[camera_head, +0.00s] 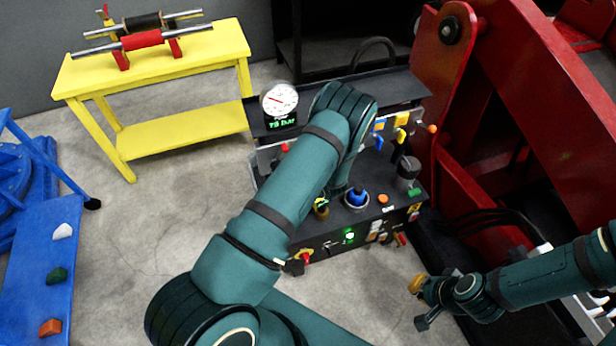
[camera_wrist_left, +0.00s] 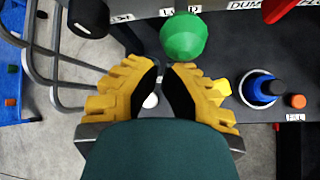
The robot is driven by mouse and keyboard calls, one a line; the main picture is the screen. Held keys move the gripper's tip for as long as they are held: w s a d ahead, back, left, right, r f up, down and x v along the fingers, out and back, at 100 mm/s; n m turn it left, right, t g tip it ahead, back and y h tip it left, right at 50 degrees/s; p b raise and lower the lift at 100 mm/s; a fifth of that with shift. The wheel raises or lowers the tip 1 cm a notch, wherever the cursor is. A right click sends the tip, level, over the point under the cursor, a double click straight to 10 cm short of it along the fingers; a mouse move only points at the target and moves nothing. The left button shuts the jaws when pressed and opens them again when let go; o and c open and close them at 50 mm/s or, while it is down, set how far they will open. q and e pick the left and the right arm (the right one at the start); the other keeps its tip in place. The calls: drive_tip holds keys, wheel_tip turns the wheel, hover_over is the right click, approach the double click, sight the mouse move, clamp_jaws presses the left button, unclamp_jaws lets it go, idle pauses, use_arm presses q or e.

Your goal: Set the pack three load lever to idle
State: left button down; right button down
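I cannot tell which control is the pack three load lever; no label naming it is readable. The dark control console (camera_head: 375,226) stands at the centre of the head view, partly covered by my left arm. In the left wrist view, my left gripper (camera_wrist_left: 166,72) has its yellow fingers apart with nothing between their tips. A green ball knob (camera_wrist_left: 184,37) is just beyond the fingertips. A black knob (camera_wrist_left: 88,18) is at upper left, and a small white knob (camera_wrist_left: 150,100) shows between the fingers. My right gripper (camera_head: 421,303) is right of the console, its opening unclear.
A blue control (camera_head: 355,198) and an orange button (camera_head: 383,199) sit on the console top. A gauge (camera_head: 279,99) with a green readout stands behind. A yellow bench (camera_head: 160,75) is at upper left, a blue frame (camera_head: 45,240) at left, and red machinery (camera_head: 480,190) at right.

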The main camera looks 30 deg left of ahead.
use_arm(q)
drive_tip(key=shift+r, duration=0.4)
use_arm(e)
drive_tip(key=shift+r, duration=0.1)
use_arm(q)
drive_tip(key=shift+w+r, duration=0.1)
